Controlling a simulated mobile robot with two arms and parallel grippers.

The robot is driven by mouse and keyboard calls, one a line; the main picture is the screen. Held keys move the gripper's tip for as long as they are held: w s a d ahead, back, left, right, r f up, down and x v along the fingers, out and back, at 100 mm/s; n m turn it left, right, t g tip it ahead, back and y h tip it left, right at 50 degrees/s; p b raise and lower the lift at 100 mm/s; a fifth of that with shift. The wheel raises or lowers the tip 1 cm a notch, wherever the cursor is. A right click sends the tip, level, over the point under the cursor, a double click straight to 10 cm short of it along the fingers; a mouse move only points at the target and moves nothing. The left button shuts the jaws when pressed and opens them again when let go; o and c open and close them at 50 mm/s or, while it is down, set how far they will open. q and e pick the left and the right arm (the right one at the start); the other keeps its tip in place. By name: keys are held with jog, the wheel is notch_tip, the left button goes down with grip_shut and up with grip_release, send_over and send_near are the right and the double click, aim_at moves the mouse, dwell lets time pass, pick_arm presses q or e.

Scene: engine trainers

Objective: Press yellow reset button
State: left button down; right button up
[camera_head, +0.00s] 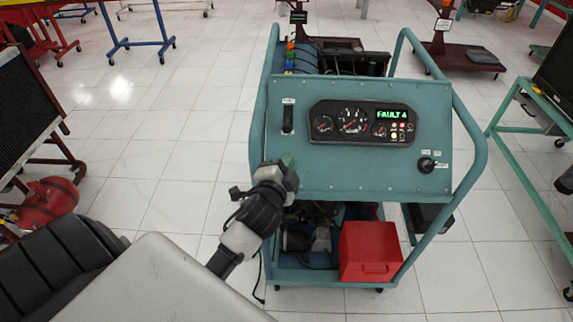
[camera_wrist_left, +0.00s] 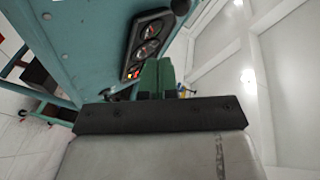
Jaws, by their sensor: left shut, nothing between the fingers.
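The teal engine trainer's sloping panel (camera_head: 350,176) faces me. Its black instrument cluster (camera_head: 361,123) has round gauges and a green display reading "FAULT 4" (camera_head: 394,114). Below the display is a group of small red and yellow buttons or lamps (camera_head: 396,132); the yellow one is too small to single out in the head view. In the left wrist view, red and yellow spots (camera_wrist_left: 133,74) show at the cluster's lower end. My left gripper (camera_head: 288,163) is shut and empty, in front of the panel's lower left, left of and below the cluster. My right gripper is not in view.
A black handle (camera_head: 287,117) is at the panel's upper left and a black key switch or knob (camera_head: 427,164) at its lower right. Teal rails (camera_head: 470,130) flank the panel. A red box (camera_head: 370,252) sits on the lower shelf. Tiled floor is open at left.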

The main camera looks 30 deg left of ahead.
pick_arm(q)
jog(key=shift+w+a+f+b, duration=0.5)
jog(key=shift+w+f+b, duration=0.35)
jog(key=shift+f+b, duration=0.25)
jog(key=shift+w+a+f+b, duration=0.55)
jog(key=shift+w+f+b, duration=0.25)
jog(key=shift+f+b, duration=0.3)
jog(key=shift+w+a+f+b, duration=0.5)
jog(key=shift+w+f+b, duration=0.4)
jog(key=shift+f, duration=0.25)
jog(key=shift+f, duration=0.1)
jog(key=shift+w+a+f, duration=0.15)
jog(key=shift+w+f, duration=0.05)
jog(key=shift+w+a+f+b, duration=0.25)
jog(key=shift+f+b, duration=0.15)
jog(key=shift+b, duration=0.1)
dwell(0.5)
jog(key=shift+d, duration=0.1)
jog(key=shift+s+d+r+p, duration=0.3)
jog(key=shift+s+r+p, duration=0.3)
jog(key=shift+p, duration=0.25)
